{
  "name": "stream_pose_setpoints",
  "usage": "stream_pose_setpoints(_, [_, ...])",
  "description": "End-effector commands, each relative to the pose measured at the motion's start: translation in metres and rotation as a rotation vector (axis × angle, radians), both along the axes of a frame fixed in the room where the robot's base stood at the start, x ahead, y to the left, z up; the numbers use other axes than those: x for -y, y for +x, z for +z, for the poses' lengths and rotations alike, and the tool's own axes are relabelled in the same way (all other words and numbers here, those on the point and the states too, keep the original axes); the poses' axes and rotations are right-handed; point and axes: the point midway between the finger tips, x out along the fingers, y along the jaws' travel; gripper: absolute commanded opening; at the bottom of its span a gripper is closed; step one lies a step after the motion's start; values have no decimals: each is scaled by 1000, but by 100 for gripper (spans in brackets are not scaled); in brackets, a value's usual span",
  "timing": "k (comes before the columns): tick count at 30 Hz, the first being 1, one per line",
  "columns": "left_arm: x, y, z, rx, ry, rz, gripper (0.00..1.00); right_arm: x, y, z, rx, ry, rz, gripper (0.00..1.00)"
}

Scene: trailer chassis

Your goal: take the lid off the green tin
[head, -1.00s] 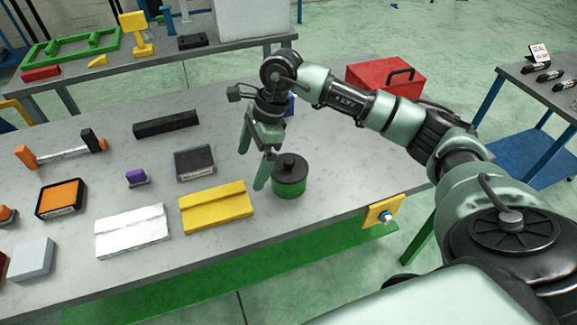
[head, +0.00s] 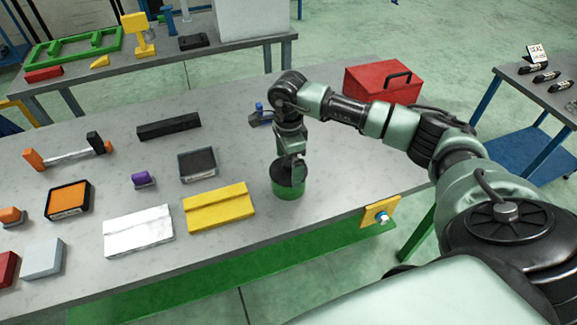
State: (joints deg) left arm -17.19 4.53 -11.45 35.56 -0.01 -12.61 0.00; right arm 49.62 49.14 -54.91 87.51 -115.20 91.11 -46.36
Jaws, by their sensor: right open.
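The green tin (head: 287,192) stands upright on the grey workbench near its front edge. Its black lid (head: 285,176) is on top, partly hidden by my right gripper (head: 290,165). My right gripper points down directly over the lid, with its fingers at the lid's height. The gripper is open; I cannot tell whether a finger touches the lid. My left gripper is not in view.
A yellow folded piece (head: 219,208) lies just left of the tin, with a black-topped block (head: 197,163) behind it. A red toolbox (head: 384,82) stands at the back right.

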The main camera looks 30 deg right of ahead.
Motion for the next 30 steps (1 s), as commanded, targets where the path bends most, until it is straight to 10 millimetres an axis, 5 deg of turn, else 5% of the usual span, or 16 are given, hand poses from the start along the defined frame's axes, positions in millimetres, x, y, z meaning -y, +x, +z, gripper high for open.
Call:
stream_pose_setpoints(4, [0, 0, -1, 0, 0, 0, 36, 0, 0, 0, 0, 1, 0, 100])
stream_pose_setpoints(9, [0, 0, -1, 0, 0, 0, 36, 0, 0, 0, 0, 1, 0, 55])
stream_pose_setpoints(23, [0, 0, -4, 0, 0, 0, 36, 0, 1, 7, 4, 2, 0, 55])
stream_pose_setpoints(30, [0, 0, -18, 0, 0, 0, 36, 0, 2, 43, 8, 1, 0, 55])
